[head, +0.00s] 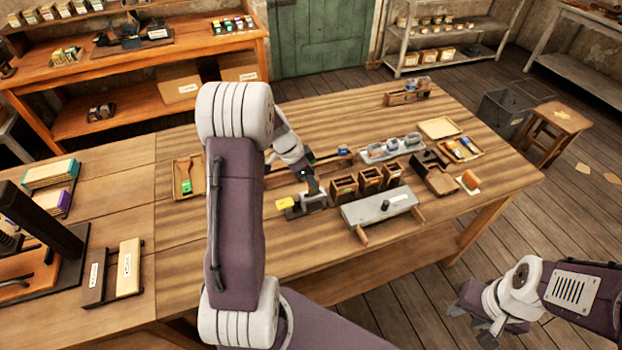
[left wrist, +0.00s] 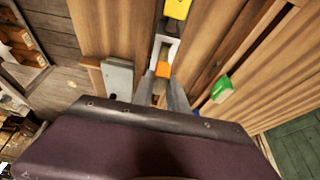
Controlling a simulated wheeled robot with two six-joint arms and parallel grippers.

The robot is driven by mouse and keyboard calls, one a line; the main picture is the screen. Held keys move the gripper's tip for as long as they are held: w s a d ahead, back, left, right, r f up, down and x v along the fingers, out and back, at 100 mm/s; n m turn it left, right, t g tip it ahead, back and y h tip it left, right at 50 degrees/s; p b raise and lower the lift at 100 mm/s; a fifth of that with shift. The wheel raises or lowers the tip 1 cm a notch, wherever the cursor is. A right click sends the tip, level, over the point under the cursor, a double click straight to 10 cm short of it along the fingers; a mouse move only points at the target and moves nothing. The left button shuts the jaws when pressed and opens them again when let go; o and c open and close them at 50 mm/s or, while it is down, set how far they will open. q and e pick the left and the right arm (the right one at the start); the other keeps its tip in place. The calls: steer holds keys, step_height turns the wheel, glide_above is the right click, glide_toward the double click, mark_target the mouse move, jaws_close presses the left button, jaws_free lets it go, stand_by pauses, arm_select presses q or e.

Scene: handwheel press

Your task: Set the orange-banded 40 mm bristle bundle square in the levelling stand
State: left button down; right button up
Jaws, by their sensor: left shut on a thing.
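My left gripper (head: 312,188) is over the near middle of the workbench, partly hidden by its own arm. In the left wrist view its two fingers (left wrist: 164,84) are closed on a small orange piece, which I take to be the orange-banded bristle bundle (left wrist: 163,69). Little more than its orange part shows. Just beyond the fingertips is a pale grey frame with a yellow block, likely the levelling stand (left wrist: 167,47); it also shows in the head view (head: 317,204). I cannot tell whether the bundle touches it. My right gripper (head: 477,322) hangs off the bench at lower right, its fingers unclear.
A grey slab with wooden handles (head: 372,209) and several small wooden boxes (head: 370,180) stand close right of the stand. A tray with a green-handled brush (head: 186,178) lies to the left. A stool (head: 560,117) stands beyond the bench.

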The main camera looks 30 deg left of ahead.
arm_select(q)
steer(key=shift+f+b, duration=1.6)
steer(key=shift+b, duration=0.15)
steer(key=shift+f+b, duration=0.1)
steer(key=shift+b, duration=0.2)
steer(key=c, duration=1.2)
jaws_free()
steer(key=shift+c, duration=0.2)
